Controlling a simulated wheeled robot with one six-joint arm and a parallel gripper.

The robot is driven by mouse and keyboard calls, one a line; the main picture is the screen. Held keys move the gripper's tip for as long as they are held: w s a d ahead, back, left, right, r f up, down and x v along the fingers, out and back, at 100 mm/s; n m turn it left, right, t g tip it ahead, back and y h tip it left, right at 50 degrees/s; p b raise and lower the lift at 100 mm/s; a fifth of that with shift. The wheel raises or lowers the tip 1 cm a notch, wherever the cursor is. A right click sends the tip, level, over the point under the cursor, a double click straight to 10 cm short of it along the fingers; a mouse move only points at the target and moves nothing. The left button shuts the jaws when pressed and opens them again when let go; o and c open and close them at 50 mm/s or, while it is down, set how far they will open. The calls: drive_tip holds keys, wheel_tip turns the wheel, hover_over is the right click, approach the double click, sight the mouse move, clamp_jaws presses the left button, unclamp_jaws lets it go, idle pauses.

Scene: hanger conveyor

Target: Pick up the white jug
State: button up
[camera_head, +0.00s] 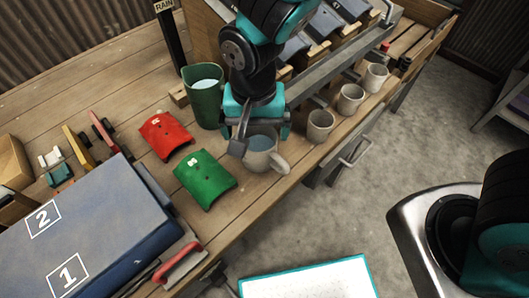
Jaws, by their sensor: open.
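The white jug (262,158) stands upright on the wooden workbench, near its front edge. It looks off-white, with a handle at its right side and something bluish inside. My gripper (258,135) is directly over the jug, pointing down, with its fingers apart. One dark finger shows at the jug's left rim and the teal gripper body covers part of the jug's back rim. I cannot tell whether the fingers touch the jug.
A green container (203,97) stands behind left. A red piece (166,136) and a green piece (205,179) lie left of the jug. Three small cups (320,126) line the bench to the right. A blue box (85,235) fills the front left.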

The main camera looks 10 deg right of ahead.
hover_over(259, 147)
drive_tip(key=s, duration=0.4)
drive_tip(key=f, duration=0.6)
drive_tip(key=shift+w+a+f, duration=0.2)
drive_tip(key=shift+a+f, duration=0.05)
drive_tip(key=shift+f, duration=0.1)
drive_tip(key=c, duration=1)
drive_tip(key=shift+o, duration=0.2)
